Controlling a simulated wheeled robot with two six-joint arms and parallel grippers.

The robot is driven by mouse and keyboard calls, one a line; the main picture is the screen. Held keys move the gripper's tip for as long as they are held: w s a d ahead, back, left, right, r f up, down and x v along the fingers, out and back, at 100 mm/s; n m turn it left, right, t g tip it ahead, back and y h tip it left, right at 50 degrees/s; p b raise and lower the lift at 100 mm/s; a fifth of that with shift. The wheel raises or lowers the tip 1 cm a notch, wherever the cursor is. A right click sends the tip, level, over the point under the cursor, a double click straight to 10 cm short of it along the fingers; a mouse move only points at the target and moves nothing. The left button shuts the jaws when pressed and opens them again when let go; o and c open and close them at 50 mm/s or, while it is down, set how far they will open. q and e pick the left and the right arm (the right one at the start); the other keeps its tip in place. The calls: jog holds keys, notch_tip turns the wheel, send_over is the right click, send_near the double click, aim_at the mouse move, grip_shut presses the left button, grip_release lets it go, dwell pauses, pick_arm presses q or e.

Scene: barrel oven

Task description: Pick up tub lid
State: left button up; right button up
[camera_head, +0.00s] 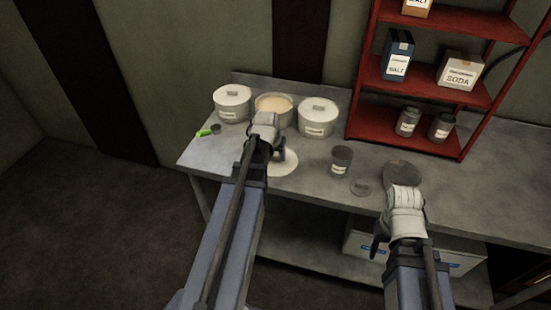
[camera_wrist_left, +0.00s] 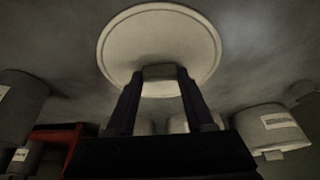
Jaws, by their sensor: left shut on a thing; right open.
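The tub lid (camera_head: 284,167) is a pale round disc over the grey table, in front of the open tub (camera_head: 272,98), which holds something cream-coloured. My left gripper (camera_head: 280,154) is above the lid and hides part of it. In the left wrist view the lid (camera_wrist_left: 120,40) shows large, and the fingers of my left gripper (camera_wrist_left: 160,85) are shut on its small handle (camera_wrist_left: 160,71). I cannot tell whether the lid rests on the table or is just above it. My right gripper (camera_head: 380,243) is open, low at the table's front edge.
Lidded tubs stand left (camera_head: 231,108) and right (camera_head: 318,121) of the open tub. A green-handled tool (camera_head: 206,132) lies at the left. A dark canister (camera_head: 341,162), a small lid (camera_head: 360,187) and a dark disc (camera_head: 403,170) are to the right. A red shelf (camera_head: 425,140) stands behind.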

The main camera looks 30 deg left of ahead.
aim_at(275, 157)
pick_arm(q)
notch_tip(275, 157, up, 10)
jog(key=p, duration=1)
pick_arm(e)
notch_tip(275, 157, up, 10)
pick_arm(q)
jog(key=shift+r, duration=0.15)
pick_arm(e)
jog(key=shift+w+r, duration=0.1)
